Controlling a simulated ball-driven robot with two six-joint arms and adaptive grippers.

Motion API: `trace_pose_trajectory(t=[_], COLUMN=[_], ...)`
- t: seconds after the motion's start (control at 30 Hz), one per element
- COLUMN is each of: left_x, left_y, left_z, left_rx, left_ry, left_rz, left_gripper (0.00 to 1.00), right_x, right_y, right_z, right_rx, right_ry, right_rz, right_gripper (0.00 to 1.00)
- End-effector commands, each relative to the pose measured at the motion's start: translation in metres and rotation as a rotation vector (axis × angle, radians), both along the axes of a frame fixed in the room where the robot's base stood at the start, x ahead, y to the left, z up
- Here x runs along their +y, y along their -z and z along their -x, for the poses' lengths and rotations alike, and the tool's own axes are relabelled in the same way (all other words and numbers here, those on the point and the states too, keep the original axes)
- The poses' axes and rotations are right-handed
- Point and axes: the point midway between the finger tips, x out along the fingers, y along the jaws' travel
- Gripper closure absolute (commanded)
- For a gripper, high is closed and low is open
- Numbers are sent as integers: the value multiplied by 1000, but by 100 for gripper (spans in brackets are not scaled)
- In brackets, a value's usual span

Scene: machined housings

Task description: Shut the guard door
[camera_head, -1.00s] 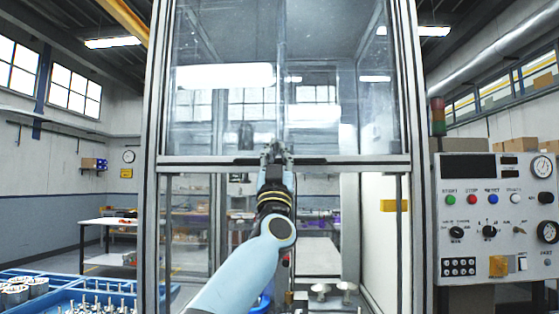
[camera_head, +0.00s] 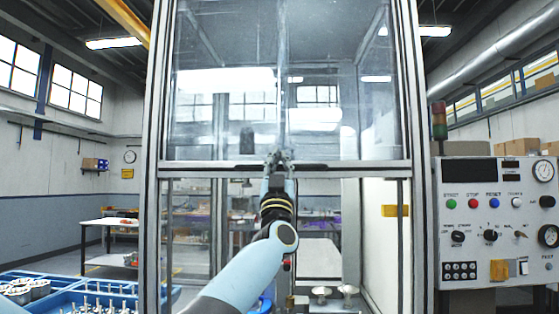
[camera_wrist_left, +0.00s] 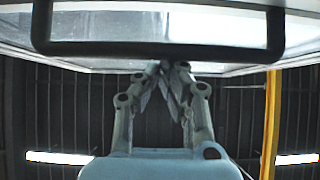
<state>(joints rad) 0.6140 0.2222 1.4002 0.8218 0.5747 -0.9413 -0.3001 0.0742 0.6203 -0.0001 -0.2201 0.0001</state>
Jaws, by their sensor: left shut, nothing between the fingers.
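The guard door (camera_head: 230,110) is a clear panel in a tall metal frame. Its bottom rail (camera_head: 375,166) crosses the frame at mid-height, with an open gap below. A dark handle (camera_head: 312,167) runs along the rail; it is a black bar (camera_wrist_left: 160,48) in the left wrist view. My left gripper (camera_head: 279,156) is at the handle, over the rail's middle. In the left wrist view its fingers (camera_wrist_left: 168,68) are shut and empty, with the tips just below the bar; I cannot tell if they touch it. My right gripper is not in view.
A control panel (camera_head: 497,215) with a signal tower (camera_head: 439,120) stands at the right. Blue trays (camera_head: 85,297) with metal parts are at the lower left. Knobbed metal fittings (camera_head: 348,291) show below the door. A table (camera_head: 108,222) stands further back.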

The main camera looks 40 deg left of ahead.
Motion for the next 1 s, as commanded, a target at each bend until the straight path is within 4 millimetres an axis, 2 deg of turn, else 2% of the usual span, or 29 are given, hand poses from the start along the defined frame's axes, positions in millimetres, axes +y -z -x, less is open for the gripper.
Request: trace_pose_trajectory(t=[0.17, 0.27, 0.37, 1.0], left_x=[0, 0, 0, 1], left_y=[16, 37, 66, 297], left_z=[0, -1, -1, -2], left_rx=[3, 7, 10, 14], left_ry=[1, 1, 0, 1], left_rz=[1, 1, 2, 2], left_gripper=[100, 100, 100, 100], right_x=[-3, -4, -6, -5], right_y=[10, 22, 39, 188], right_z=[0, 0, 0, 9], right_rx=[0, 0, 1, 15], right_ry=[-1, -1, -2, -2], right_rz=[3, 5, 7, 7], right_gripper=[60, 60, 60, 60])
